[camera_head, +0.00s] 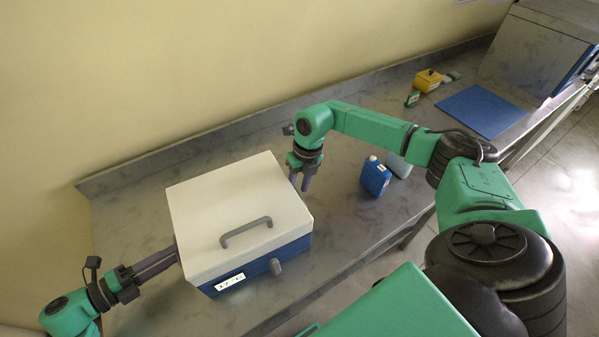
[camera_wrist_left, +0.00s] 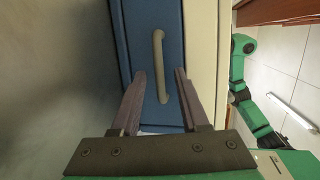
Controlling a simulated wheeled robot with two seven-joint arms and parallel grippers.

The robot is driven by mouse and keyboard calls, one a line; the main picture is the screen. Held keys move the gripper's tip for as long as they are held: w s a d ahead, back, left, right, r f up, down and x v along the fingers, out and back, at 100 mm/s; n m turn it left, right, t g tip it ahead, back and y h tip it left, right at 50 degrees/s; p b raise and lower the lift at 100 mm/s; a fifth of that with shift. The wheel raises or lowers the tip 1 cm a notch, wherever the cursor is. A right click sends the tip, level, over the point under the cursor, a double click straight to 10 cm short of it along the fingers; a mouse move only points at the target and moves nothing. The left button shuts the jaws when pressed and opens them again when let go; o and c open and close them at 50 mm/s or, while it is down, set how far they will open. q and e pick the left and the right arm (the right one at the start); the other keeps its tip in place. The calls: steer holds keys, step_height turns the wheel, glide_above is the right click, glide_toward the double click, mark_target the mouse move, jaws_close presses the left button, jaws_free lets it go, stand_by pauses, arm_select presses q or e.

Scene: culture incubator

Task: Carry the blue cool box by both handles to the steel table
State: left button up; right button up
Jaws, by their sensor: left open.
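The blue cool box (camera_head: 264,268) with a white lid (camera_head: 230,205) stands on the steel table (camera_head: 345,225). Its front bears a "37°C" label (camera_head: 230,283). My left gripper (camera_head: 176,250) is at the box's left side. In the left wrist view, its open fingers (camera_wrist_left: 160,80) point at the blue side, with the pale side handle (camera_wrist_left: 158,62) between and ahead of them. They are not closed on it. My right gripper (camera_head: 300,186) points down beside the box's right side. The right side handle is hidden, and I cannot tell whether those fingers hold anything.
A blue bottle (camera_head: 375,177) and a grey-blue container (camera_head: 398,165) stand right of the box. Farther back are a blue mat (camera_head: 482,110), a yellow box (camera_head: 428,80) and a large steel-grey appliance (camera_head: 535,48). The wall runs behind the table.

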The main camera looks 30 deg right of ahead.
arm_select(q)
steer(key=v, duration=0.6)
arm_select(e)
steer(key=shift+a, duration=0.15)
arm_select(q)
steer(key=shift+a, duration=0.25)
arm_select(e)
steer(key=shift+r, duration=0.15)
step_height(320, 180, up, 12)
steer(key=d, duration=0.2)
steer(key=shift+d+f, duration=0.15)
steer(key=shift+f, duration=0.05)
arm_select(q)
steer(key=shift+s, duration=0.15)
arm_select(e)
steer(key=shift+s+f, duration=0.1)
